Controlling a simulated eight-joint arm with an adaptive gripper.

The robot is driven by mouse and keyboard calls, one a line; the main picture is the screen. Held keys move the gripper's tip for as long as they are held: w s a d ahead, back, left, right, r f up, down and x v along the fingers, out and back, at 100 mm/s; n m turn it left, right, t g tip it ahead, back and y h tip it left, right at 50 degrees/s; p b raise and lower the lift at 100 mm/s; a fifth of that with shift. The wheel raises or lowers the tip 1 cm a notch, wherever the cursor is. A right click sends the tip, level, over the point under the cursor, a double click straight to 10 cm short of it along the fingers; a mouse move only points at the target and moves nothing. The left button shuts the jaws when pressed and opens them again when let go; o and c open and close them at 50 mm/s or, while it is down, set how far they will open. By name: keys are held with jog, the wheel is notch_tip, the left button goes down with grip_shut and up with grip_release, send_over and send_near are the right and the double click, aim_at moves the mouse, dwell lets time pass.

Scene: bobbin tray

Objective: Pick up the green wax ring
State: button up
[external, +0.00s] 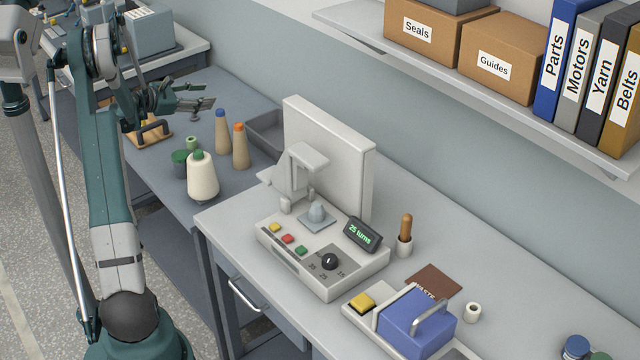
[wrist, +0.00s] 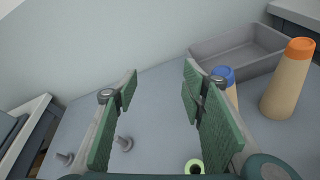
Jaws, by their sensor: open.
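A small pale green ring (external: 192,143), which looks like the green wax ring, is on the grey table at the left, behind a white cone. In the wrist view the ring (wrist: 195,167) shows at the bottom edge, partly cut off, with a dark hole. My gripper (external: 205,97) is above the table, up and to the right of the ring in the external view. In the wrist view my gripper (wrist: 160,85) has its two green-padded fingers wide apart, with nothing between them. The ring lies below the right finger, apart from it.
A white cone (external: 203,180) and a dark green cylinder (external: 179,166) stand near the ring. A blue-topped cone (external: 222,133), an orange-topped cone (wrist: 287,82) and a grey tray (wrist: 262,62) are to its right.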

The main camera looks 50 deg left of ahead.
aim_at(188, 140)
jog(key=s+f+n, duration=0.1)
jog(key=s+f, duration=0.3)
jog(key=s, duration=0.1)
jog(key=s+f+n, duration=0.2)
jog(key=s+f, duration=0.2)
jog(key=s, duration=0.1)
jog(key=s+f+n, duration=0.1)
jog(key=s+f, duration=0.4)
jog(key=shift+s+a+n+g, duration=0.1)
jog(key=shift+s+n+g, duration=0.2)
jog(key=shift+s+n, duration=0.1)
jog(key=shift+x, duration=1.4)
jog(key=shift+b+x, duration=0.75)
jog(key=shift+x, duration=1.85)
jog(key=c, duration=0.8)
